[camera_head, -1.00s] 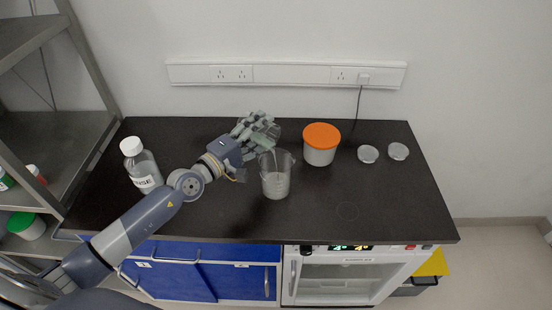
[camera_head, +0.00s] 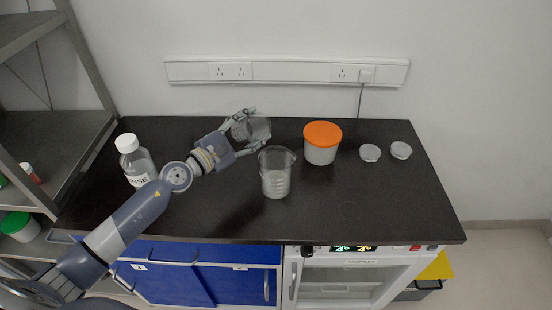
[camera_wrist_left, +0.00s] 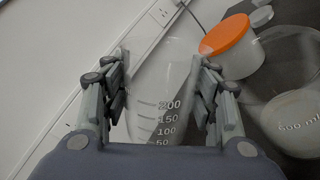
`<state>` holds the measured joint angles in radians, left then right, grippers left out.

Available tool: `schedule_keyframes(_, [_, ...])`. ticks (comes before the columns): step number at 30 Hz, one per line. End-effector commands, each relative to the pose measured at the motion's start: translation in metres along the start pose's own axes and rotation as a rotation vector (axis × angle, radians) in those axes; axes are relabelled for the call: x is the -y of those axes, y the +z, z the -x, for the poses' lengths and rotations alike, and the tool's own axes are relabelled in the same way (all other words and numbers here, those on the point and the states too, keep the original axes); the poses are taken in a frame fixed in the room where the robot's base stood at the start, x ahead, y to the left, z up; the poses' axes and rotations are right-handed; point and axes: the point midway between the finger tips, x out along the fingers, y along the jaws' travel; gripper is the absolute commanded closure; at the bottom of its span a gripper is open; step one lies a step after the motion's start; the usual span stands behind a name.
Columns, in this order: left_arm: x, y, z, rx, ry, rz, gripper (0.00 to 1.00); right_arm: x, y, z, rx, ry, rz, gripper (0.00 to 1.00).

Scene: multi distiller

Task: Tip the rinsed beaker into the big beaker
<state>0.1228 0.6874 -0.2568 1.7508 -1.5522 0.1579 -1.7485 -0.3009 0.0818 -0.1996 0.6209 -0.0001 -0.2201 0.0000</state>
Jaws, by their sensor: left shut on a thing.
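My left gripper (camera_head: 249,132) is shut on a small clear beaker (camera_head: 258,129), above the bench and to the upper left of the big beaker. In the left wrist view, the small beaker (camera_wrist_left: 160,95) shows graduations up to 200 between the fingers (camera_wrist_left: 163,100). Whether it holds liquid is unclear. The big clear beaker (camera_head: 275,174) stands upright on the bench with pale contents in its lower part. It also shows at the right edge of the left wrist view (camera_wrist_left: 290,95), marked 600 ml. The right gripper is out of view.
A white tub with an orange lid (camera_head: 321,143) stands right of the big beaker. Two small clear dishes (camera_head: 370,152) lie farther right. A white-capped rinse bottle (camera_head: 136,161) stands at the left. A metal shelf (camera_head: 60,130) borders the bench's left side. The right front bench is clear.

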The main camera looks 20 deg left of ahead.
Motion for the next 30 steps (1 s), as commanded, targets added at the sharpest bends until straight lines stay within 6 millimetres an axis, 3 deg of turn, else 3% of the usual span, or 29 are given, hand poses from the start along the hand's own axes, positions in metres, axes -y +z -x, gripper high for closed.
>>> schedule_keyframes(1, [0.006, -0.006, 0.0, 0.0, 0.001, 0.083, 0.73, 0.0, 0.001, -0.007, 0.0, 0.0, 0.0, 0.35])
schedule_keyframes(4, [-0.01, -0.001, 0.0, 0.001, 0.001, 0.239, 0.73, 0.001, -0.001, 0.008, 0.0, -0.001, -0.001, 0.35])
schedule_keyframes(6, [0.002, -0.016, 0.0, 0.001, 0.0, 0.271, 0.73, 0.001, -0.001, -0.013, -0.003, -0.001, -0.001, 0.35])
schedule_keyframes(21, [0.027, -0.065, -0.001, 0.002, -0.001, 0.509, 0.73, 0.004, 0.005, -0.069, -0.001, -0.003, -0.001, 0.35])
schedule_keyframes(30, [0.021, -0.087, -0.001, 0.004, 0.0, 0.797, 0.73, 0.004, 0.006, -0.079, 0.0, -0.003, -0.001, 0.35])
